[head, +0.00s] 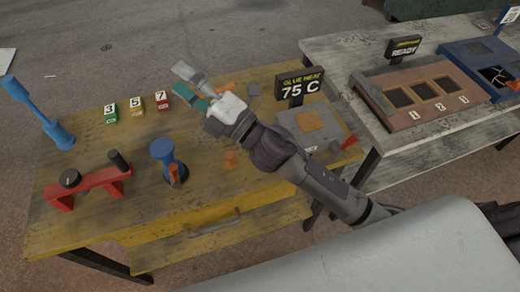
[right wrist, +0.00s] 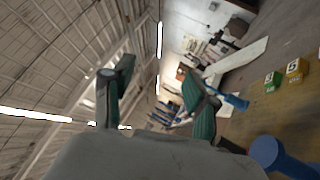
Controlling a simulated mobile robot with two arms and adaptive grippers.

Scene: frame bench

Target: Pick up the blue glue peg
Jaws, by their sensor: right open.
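Two blue things show in the head view: a tall blue post with thick ends (head: 38,113) leaning at the left, and a stubby blue piece (head: 162,151) with an orange-brown part, standing mid-table. I cannot tell which, if either, is the glue peg. In the right wrist view, the post (right wrist: 232,100) and a rounded blue top (right wrist: 265,153) show at the right. My right gripper (head: 181,84) is open and empty above the back of the yellow table. Its teal-padded fingers (right wrist: 157,70) stand apart in the right wrist view. My left gripper is not in view.
Number blocks 3, 5 and 7 (head: 136,106) stand left of my right gripper. A red bar with black knobs (head: 88,187) is at front left. A "GLUE HEAT 75 C" sign (head: 292,91) stands behind a grey plate (head: 290,118). A small orange peg (head: 230,160) is mid-table.

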